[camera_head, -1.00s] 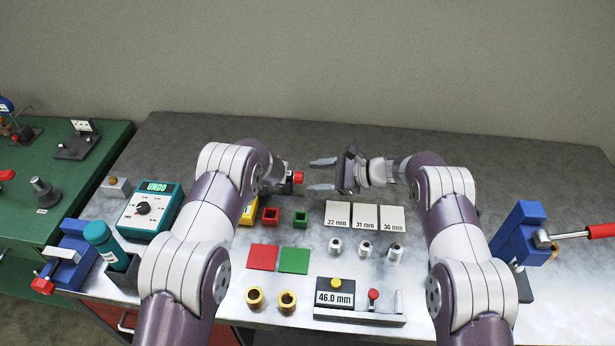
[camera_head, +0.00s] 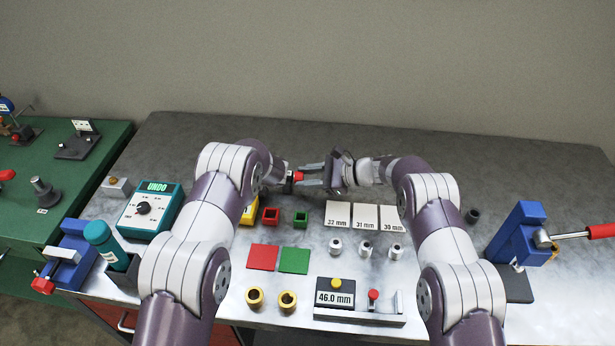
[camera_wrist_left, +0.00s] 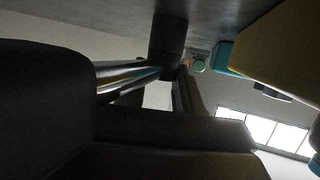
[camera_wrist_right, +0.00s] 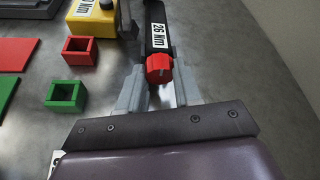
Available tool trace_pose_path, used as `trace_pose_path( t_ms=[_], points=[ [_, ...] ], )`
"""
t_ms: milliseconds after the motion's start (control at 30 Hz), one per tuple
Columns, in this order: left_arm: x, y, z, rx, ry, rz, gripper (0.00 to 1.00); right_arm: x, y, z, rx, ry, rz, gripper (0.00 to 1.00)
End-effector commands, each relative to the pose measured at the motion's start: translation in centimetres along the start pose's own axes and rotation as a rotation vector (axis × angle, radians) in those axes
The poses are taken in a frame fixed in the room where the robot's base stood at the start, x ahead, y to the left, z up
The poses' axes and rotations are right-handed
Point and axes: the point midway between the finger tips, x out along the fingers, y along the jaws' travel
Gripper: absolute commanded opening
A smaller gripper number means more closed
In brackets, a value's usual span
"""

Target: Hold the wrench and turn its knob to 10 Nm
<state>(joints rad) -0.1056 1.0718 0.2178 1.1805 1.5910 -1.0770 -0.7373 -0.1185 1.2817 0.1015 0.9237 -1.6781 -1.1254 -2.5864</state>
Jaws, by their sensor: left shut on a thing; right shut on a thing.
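The wrench is a black bar (camera_wrist_right: 157,20) with a white label reading 26 Nm and a red knob (camera_wrist_right: 159,69) at its near end. The knob also shows in the head view (camera_head: 298,177). My left gripper (camera_head: 284,180) is shut on the wrench, which is mostly hidden there by the arm. My right gripper (camera_wrist_right: 159,82) has one finger on each side of the red knob and is shut on it. The left wrist view is dark and shows the grip poorly.
A yellow box (camera_wrist_right: 92,20) with a partly hidden Nm label stands left of the wrench. Red (camera_head: 270,215) and green (camera_head: 302,218) square rings and labelled plates (camera_head: 365,216) lie nearer. The back of the table (camera_head: 440,148) is clear.

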Motion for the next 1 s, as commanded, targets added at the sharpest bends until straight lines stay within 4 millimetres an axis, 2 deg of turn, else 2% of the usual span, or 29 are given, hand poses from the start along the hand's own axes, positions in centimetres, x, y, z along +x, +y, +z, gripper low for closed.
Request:
trace_pose_path(
  t_ms=[33, 600, 1000],
  points=[
    [0.10, -0.25, 0.74, 0.013, -0.009, -0.003, 0.00, 0.05, 0.05, -0.09, 0.017, -0.002, 0.008, 0.03],
    [0.10, -0.25, 0.76, 0.014, -0.009, -0.003, 0.00, 0.13, -0.25, -0.18, 0.360, -0.003, 0.152, 0.03],
    [0.08, -0.24, 0.77, 0.014, -0.009, -0.003, 0.00, 0.08, -0.30, -0.16, 0.474, 0.001, 0.197, 0.03]
  ],
)
